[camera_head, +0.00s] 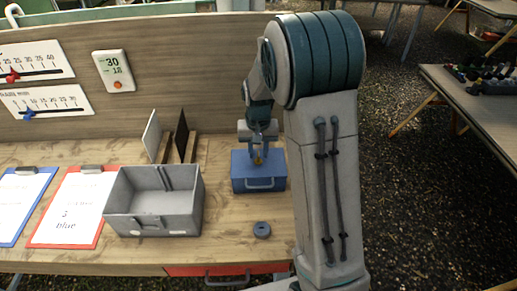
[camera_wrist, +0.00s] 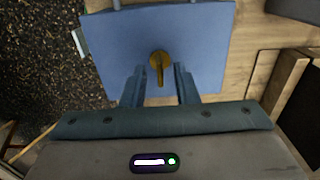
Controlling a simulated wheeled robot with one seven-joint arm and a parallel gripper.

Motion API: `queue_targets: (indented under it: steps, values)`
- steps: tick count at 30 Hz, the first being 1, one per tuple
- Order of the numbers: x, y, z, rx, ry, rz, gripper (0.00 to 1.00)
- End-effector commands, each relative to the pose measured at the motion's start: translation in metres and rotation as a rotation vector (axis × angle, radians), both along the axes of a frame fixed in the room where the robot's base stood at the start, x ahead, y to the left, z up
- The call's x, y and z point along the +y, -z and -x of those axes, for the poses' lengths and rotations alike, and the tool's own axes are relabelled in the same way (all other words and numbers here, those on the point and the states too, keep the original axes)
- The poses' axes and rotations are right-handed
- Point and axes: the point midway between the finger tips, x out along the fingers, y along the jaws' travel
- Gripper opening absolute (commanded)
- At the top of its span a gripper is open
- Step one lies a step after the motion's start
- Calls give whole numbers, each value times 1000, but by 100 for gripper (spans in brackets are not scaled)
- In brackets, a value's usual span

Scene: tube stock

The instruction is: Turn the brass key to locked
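A brass key (camera_wrist: 160,66) stands in the top of a blue box (camera_wrist: 205,45) in the wrist view. In the head view the blue box (camera_head: 259,184) sits on the wooden bench with a handle on its front, and the key (camera_head: 258,161) shows as a small brass spot below my gripper. My gripper (camera_head: 261,150) points down over the box. In the wrist view my gripper's two fingers (camera_wrist: 160,78) are apart, one on each side of the key's near end, with gaps between. I cannot tell how high the fingertips are relative to the key.
A grey open bin (camera_head: 153,222) stands left of the box, with two upright panels (camera_head: 182,136) behind it. A dark ring (camera_head: 262,230) lies in front of the box. Clipboards (camera_head: 75,207) lie at the left. A wooden back wall (camera_head: 190,75) rises behind the bench.

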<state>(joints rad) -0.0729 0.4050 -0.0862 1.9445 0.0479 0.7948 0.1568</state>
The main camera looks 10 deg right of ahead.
Motion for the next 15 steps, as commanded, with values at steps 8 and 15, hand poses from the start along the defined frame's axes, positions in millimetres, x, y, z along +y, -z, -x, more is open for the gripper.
queue_targets:
  steps: [8,15]
  values:
    - [0,1,0,-1,0,0,27]
    - [0,1,0,-1,-1,0,0]
